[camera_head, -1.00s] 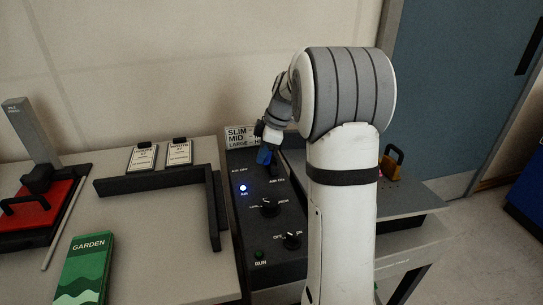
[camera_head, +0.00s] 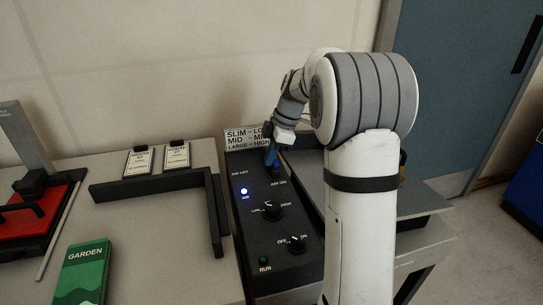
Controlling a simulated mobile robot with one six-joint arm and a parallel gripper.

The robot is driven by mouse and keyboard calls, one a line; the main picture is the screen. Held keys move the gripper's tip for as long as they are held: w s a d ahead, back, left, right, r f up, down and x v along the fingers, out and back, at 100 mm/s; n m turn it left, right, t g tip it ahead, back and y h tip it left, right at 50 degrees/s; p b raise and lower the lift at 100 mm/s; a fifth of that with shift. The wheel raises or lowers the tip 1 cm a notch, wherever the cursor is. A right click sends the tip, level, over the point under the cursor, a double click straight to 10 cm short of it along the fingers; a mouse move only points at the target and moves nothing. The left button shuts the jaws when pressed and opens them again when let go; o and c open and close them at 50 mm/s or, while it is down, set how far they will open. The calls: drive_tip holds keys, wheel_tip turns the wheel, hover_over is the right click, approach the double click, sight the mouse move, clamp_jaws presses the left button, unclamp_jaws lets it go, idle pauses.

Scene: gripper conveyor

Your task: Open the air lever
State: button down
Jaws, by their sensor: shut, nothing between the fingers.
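The AIR light (camera_head: 243,191) glows blue-white. My gripper (camera_head: 274,149) is at the lever, seen small and from behind. Its fingertips are shut with nothing between them, and I cannot tell whether they touch the lever. My arm stands at the right of the panel.
Two knobs (camera_head: 272,209) and a dark green RUN button (camera_head: 264,260) sit lower on the panel. A SLIM/MID/LARGE sign (camera_head: 246,138) stands behind it. A black L-shaped guide (camera_head: 150,185) and a green GARDEN book (camera_head: 82,272) lie on the table to the left.

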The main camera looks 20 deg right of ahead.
drive_tip(key=shift+a, duration=0.3)
drive_tip(key=a, duration=0.1)
drive_tip(key=a+r, duration=0.1)
drive_tip(key=a, duration=0.1)
drive_tip(key=shift+r, duration=0.1)
drive_tip(key=v, duration=0.8)
drive_tip(key=shift+r+p, duration=0.35)
drive_tip(key=shift+p, duration=0.1)
drive_tip(key=shift+w+d, duration=0.15)
drive_tip(key=s+a+r+m+t+h+p, duration=0.1)
drive_tip(key=s+a+m+t+h+p, duration=0.1)
drive_tip(key=s+m+p, duration=0.7)
drive_tip(key=s+m+h, duration=0.1)
drive_tip(key=s+m, duration=0.7)
drive_tip(key=s, duration=1.1)
drive_tip(key=shift+s+a+r+h+p, duration=0.15)
drive_tip(key=shift+s+h+p, duration=0.05)
drive_tip(key=shift+h+p, duration=0.2)
